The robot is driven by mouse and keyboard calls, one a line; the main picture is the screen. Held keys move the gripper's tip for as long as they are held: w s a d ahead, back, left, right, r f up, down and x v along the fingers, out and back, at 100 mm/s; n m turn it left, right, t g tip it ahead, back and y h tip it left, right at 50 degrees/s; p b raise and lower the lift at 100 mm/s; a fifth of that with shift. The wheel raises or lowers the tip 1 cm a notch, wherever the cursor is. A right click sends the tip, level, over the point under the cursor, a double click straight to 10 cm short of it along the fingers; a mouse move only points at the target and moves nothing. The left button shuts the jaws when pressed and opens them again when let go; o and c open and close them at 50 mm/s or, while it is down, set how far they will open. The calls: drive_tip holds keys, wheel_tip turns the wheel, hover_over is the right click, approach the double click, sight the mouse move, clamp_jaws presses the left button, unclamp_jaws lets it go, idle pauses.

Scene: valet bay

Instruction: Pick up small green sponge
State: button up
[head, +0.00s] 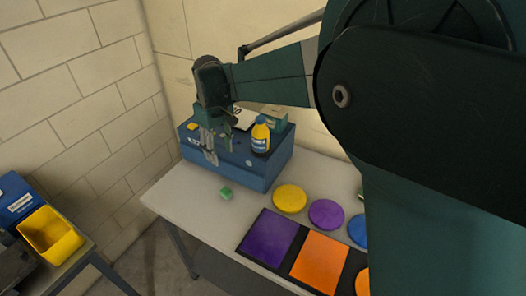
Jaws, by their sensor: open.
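The small green sponge (226,193) lies on the pale table (180,195), in front of the blue box and left of the yellow disc. My gripper (210,158) is open and points down. In the picture it sits above and a little left of the sponge, in front of the blue box. It is apart from the sponge. My arm comes in from the right and covers the right part of the table.
A blue box (258,178) bears a yellow bottle (261,136) and a green carton (273,119). Yellow (289,198), purple (326,214) and blue discs (357,230) lie right. A dark mat (302,260) holds colored squares. A yellow bin (50,236) stands left.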

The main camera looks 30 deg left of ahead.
hover_over(226, 190)
wheel_tip(226, 190, down, 14)
drive_tip(key=shift+s+d, duration=0.1)
drive_tip(key=shift+f, duration=1.25)
drive_tip(key=shift+f, duration=2.65)
drive_tip(key=c, duration=0.8)
